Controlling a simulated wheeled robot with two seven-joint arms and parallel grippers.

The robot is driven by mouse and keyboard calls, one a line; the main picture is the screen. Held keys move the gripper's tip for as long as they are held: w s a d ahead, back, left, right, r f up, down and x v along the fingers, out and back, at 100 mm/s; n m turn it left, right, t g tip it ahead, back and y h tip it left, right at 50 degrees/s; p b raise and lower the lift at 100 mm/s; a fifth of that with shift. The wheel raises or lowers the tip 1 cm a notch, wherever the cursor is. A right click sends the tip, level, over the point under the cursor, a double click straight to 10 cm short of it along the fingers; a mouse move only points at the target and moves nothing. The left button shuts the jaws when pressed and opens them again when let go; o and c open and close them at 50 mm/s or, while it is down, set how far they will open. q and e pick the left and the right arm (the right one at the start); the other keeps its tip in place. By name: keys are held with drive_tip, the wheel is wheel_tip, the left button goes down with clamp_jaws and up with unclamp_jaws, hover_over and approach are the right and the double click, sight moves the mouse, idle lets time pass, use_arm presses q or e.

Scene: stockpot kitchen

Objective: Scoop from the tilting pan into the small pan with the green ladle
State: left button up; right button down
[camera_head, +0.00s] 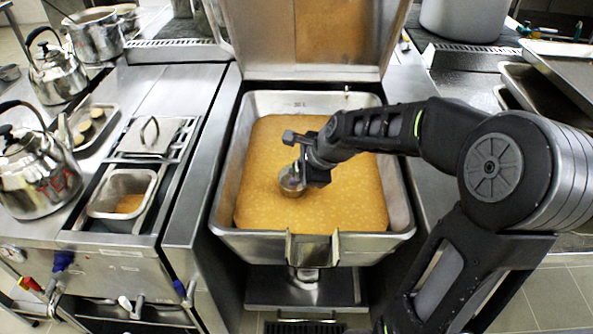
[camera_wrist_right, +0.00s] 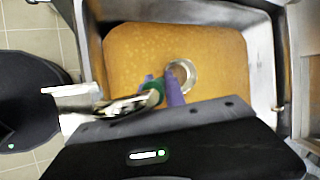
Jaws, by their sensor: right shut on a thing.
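The tilting pan (camera_head: 258,243) is a large steel vessel in the middle of the head view, with orange-brown soup (camera_head: 340,205) covering its floor. My right gripper (camera_head: 305,172) is over the soup and shut on the green ladle. The ladle's steel bowl (camera_head: 291,182) is at the soup, left of the pan's middle; I cannot tell how deep it sits. In the right wrist view, the round bowl (camera_wrist_right: 182,76) and a bit of green handle (camera_wrist_right: 156,88) show between purple fingertips (camera_wrist_right: 160,90). The small pan (camera_head: 128,183) is at the left, with some orange-brown food inside. My left gripper is out of view.
The tilting pan's raised lid (camera_head: 337,40) stands behind it. A steel counter strip (camera_head: 190,195) lies between the two pans. A square lid (camera_head: 150,135) sits behind the small pan. Kettles (camera_head: 38,170) stand at the far left. Trays (camera_head: 550,95) are stacked at the right.

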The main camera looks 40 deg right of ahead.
wheel_tip(320, 180, down, 8)
drive_tip(key=b, duration=0.5)
drive_tip(key=shift+w, duration=0.2)
idle(1.3)
drive_tip(key=shift+w+d+r+m+g+y, duration=0.15)
drive_tip(key=shift+w+d+r+g+y, duration=0.2)
drive_tip(key=shift+w+d+r+g, duration=0.35)
drive_tip(key=shift+w+d+r+m+g+y, duration=0.15)
drive_tip(key=shift+w+d+r+g+y, duration=0.3)
drive_tip(key=shift+w, duration=0.4)
drive_tip(key=shift+a+r, duration=0.1)
drive_tip(key=shift+r, duration=0.25)
wheel_tip(320, 180, up, 19)
drive_tip(key=shift+r, duration=0.15)
idle(0.7)
drive_tip(key=shift+r, duration=0.1)
idle(0.4)
